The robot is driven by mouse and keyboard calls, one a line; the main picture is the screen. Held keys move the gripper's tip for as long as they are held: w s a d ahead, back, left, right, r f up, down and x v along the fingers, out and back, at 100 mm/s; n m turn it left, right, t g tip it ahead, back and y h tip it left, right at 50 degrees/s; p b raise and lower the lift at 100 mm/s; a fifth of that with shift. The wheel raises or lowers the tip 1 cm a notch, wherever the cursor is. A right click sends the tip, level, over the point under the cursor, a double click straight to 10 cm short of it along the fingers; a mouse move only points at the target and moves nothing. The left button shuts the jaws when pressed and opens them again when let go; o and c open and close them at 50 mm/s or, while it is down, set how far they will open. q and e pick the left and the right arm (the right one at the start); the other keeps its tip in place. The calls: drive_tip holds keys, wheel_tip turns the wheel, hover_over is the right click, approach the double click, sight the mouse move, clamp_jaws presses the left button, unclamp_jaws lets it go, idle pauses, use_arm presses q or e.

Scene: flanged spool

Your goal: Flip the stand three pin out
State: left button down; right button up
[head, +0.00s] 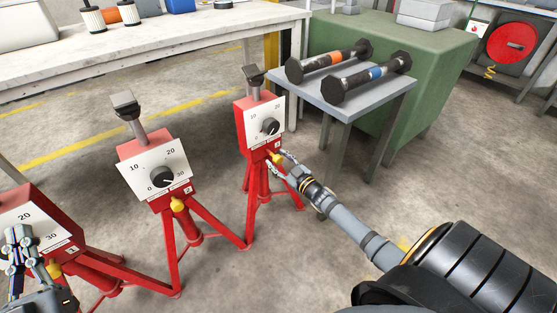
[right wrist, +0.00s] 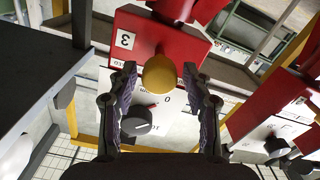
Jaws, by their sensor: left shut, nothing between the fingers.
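Stand three (head: 259,128) is a red tripod with a white dial plate, a black knob (head: 270,127) and a yellow pin (head: 275,158) below the plate. My right gripper (head: 283,164) is at this pin. In the right wrist view, which shows the stand upside down, the open fingers (right wrist: 158,72) lie on either side of the round yellow pin head (right wrist: 160,75), with gaps on both sides. Stand two (head: 156,170) has its yellow pin (head: 178,205). Stand one (head: 40,222) is at the lower left, its yellow pin (head: 54,270) beside my shut, empty left gripper (head: 20,238).
A grey side table (head: 340,105) with two black flanged spools, one orange-banded (head: 323,60) and one blue-banded (head: 377,73), stands right of stand three. A green cabinet (head: 435,65) is behind it. A white workbench (head: 180,45) runs along the back. Tripod legs spread over the floor.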

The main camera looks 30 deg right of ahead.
idle(0.3)
drive_tip(key=s, duration=1.1)
drive_tip(key=shift+s+d, duration=0.4)
drive_tip(key=shift+d, duration=0.05)
